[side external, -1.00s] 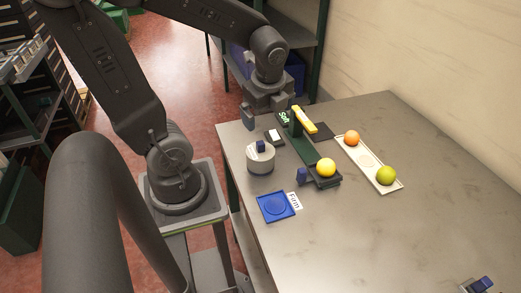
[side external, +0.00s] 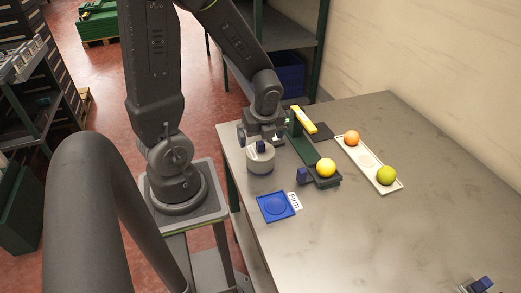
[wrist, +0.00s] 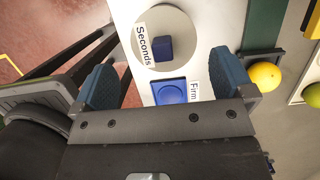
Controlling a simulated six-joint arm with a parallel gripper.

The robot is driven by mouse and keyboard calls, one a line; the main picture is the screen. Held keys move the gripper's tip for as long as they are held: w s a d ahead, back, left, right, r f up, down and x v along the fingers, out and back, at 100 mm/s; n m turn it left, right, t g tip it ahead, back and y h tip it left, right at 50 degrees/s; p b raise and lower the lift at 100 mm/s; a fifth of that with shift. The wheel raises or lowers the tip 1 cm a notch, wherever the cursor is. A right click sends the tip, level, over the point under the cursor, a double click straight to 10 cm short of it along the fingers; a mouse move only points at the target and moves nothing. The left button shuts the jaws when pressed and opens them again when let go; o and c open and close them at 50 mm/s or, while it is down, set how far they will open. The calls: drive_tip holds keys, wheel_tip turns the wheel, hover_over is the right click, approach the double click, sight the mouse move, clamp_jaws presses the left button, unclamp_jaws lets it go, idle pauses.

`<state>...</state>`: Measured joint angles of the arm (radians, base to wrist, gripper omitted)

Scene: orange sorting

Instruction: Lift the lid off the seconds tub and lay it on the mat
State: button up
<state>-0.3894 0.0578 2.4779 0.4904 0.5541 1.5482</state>
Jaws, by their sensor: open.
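The seconds tub (side external: 260,164) is a pale round tub near the table's left edge. Its lid (wrist: 180,25) is on, with a blue block knob (wrist: 162,48) on top and a "Seconds" label beside the knob in the wrist view. My gripper (wrist: 166,80) is open and empty. In the side view my gripper (side external: 262,136) is close behind and above the tub, and the knob shows in front of it. In the wrist view the knob lies ahead of the gap between the blue fingertips.
A blue square pad (side external: 275,206) with a "Firm" label lies in front of the tub. A green stand (side external: 306,150) holds a yellow ball (side external: 325,168) right of the tub. A cream tray (side external: 372,172) holds an orange and a green fruit. The right front table is mostly clear.

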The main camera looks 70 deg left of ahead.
sight(261, 143)
drive_tip(key=shift+x, duration=2.35)
drive_tip(key=shift+w+d, duration=0.15)
drive_tip(key=c, duration=0.6)
drive_tip(key=shift+c, duration=0.2)
